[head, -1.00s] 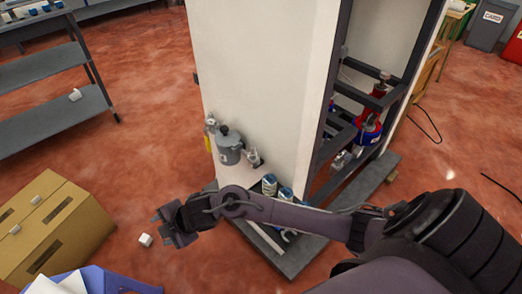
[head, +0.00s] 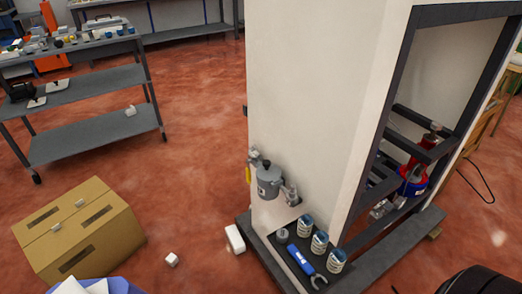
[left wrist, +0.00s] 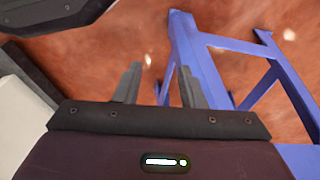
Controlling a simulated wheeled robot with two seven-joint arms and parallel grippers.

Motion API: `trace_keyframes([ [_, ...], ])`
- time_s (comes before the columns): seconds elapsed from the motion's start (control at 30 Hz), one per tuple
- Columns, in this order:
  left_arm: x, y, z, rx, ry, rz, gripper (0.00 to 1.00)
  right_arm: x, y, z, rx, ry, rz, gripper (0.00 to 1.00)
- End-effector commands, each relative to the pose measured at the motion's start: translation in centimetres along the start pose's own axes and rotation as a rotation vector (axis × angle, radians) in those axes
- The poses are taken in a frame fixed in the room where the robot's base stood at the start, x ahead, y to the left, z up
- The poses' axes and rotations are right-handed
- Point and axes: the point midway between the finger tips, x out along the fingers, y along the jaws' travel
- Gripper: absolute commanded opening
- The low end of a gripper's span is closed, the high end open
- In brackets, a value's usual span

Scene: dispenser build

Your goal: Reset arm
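My left gripper (left wrist: 160,85) shows only in the left wrist view. Its two fingers are apart with nothing between them, over red floor and beside a blue frame (left wrist: 195,60). My right gripper is out of view; only a dark piece of my arm shows at the bottom right of the head view. The tall white dispenser cabinet (head: 310,100) stands in the middle of the head view. A grey canister (head: 268,182) is mounted on its side. Several cans (head: 320,243) and a blue tool (head: 300,260) sit on a dark tray at its foot.
A cardboard box (head: 80,235) lies on the floor at left, with a blue item (head: 125,286) in front. A grey shelf unit (head: 95,140) stands behind. The floor between shelf and cabinet is clear.

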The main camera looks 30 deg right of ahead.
Motion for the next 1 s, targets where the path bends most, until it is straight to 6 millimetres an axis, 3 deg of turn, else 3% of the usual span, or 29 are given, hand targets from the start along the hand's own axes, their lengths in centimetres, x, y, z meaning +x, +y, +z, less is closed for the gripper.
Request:
trace_keyframes([
  [0.27, 0.0, 0.0, 1.1, -0.004, -0.009, 0.001, 0.36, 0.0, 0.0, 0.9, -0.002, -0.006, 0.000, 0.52],
  [0.37, 0.5, -0.1, 3.1, -0.006, -0.020, -0.001, 0.36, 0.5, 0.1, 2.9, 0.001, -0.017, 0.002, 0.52],
  [0.73, 0.7, -0.6, 15.3, -0.009, -0.047, -0.015, 0.36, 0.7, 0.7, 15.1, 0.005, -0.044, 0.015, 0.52],
  [0.9, 0.5, -0.8, 17.8, -0.008, -0.048, -0.018, 0.36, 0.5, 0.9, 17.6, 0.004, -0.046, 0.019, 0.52],
  [1.0, 0.7, -0.8, 18.1, -0.007, -0.048, -0.019, 0.36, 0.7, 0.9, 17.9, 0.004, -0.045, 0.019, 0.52],
])
